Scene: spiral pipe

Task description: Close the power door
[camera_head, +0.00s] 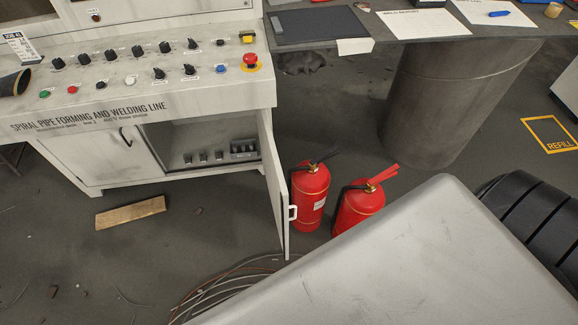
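The power door (272,185) is a light panel on the right side of the control cabinet. It stands open, swung out toward me and seen nearly edge-on. The open compartment (210,145) shows several small dark parts and a grey block inside. The left door (98,157) of the cabinet looks shut and has a dark handle. Neither of my grippers is in view.
Two red fire extinguishers (309,198) stand on the floor just right of the open door. Cables (225,288) lie coiled below it, and a wooden board (130,212) lies left. A large grey surface (430,265) fills the lower right. A table (425,22) stands at the back right.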

